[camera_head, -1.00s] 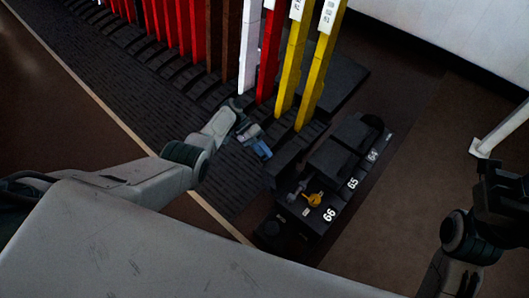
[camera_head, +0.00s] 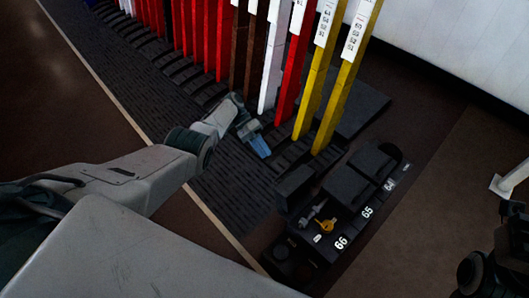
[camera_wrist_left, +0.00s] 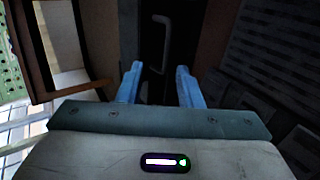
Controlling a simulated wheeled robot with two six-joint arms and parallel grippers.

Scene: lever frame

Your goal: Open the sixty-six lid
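The black box (camera_head: 385,212) carries white labels 66, 65 and 64. At the label 66 (camera_head: 341,242), a brass key-like piece (camera_head: 325,226) and a grey fitting (camera_head: 311,214) lie exposed. A dark block (camera_head: 295,187) stands just behind them; I cannot tell if it is the sixty-six lid, raised. Dark covers sit at 65 (camera_head: 347,185) and 64 (camera_head: 372,161). My left gripper (camera_head: 258,146) is up and left of the box, apart from it. In the left wrist view its blue fingers (camera_wrist_left: 157,80) are apart and empty. My right gripper (camera_head: 513,212) is dark and cut off at the right edge.
Red, brown, white and yellow levers (camera_head: 345,90) stand in a row behind the left gripper. Ribbed black flooring (camera_head: 228,185) lies beside them. In the left wrist view, a grey loop handle (camera_wrist_left: 163,40) shows beyond the fingers.

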